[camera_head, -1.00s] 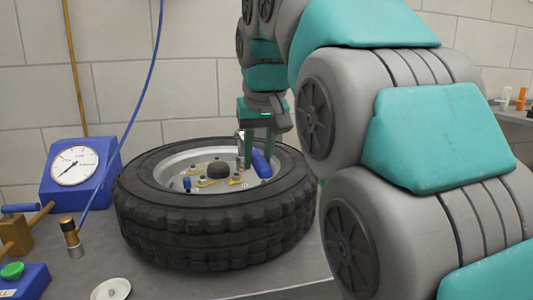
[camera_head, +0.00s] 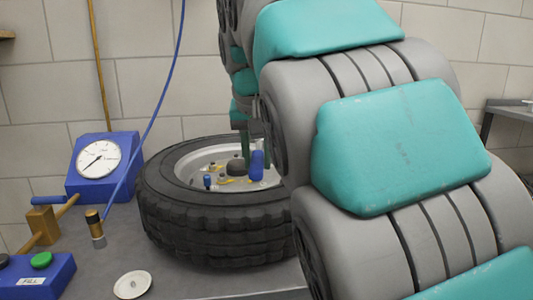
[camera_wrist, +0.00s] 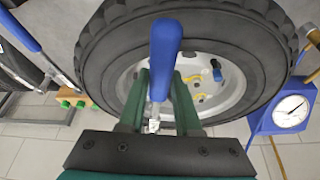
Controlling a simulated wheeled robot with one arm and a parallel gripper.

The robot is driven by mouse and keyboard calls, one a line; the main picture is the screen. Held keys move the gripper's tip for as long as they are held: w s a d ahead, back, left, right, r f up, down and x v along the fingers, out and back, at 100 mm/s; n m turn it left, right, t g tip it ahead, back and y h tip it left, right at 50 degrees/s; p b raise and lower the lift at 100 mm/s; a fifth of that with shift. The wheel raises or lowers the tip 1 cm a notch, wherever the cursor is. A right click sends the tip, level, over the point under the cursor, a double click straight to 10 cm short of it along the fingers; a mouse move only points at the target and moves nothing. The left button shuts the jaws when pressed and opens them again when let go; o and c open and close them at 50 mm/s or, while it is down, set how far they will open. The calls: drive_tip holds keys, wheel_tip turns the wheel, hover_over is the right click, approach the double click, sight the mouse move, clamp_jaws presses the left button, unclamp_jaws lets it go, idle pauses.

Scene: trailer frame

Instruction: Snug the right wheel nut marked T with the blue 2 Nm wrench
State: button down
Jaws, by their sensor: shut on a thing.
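In the head view the blue handle (camera_head: 257,165) shows over the right part of the wheel, beside my gripper (camera_head: 244,150). The wheel (camera_head: 215,225) lies flat on the bench with its pale rim facing up. Yellow markers and nuts (camera_wrist: 200,92) sit around the hub in the wrist view. The T mark cannot be read, and I cannot tell whether the wrench tip touches a nut.
A blue gauge box (camera_head: 100,165) with a white dial stands left of the wheel. A wooden block with a handle (camera_head: 45,225), a brass fitting (camera_head: 95,225), a blue button box (camera_head: 40,275) and a white dish (camera_head: 132,285) are at the front left. A blue hose (camera_head: 165,90) hangs behind.

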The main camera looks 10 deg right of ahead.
drive_tip(key=shift+a, duration=0.2)
drive_tip(key=shift+w+a+r+m+h+p, duration=0.1)
drive_tip(key=shift+w+a+m+h+p, duration=0.1)
drive_tip(key=shift+a+m+p, duration=0.25)
drive_tip(key=shift+w+a+r+m+h+p, duration=0.15)
drive_tip(key=shift+a+p, duration=0.1)
drive_tip(key=shift+a, duration=0.35)
drive_tip(key=shift+w+a+f+m, duration=0.2)
drive_tip(key=shift+a+m, duration=0.2)
drive_tip(key=shift+a, duration=0.15)
drive_tip(key=shift+w+a+m+h+p, duration=0.3)
drive_tip(key=shift+a+m+p, duration=0.1)
drive_tip(key=shift+a+p, duration=0.4)
drive_tip(key=shift+w+a+m+g, duration=0.3)
drive_tip(key=shift+a+m, duration=0.2)
drive_tip(key=shift+a, duration=0.2)
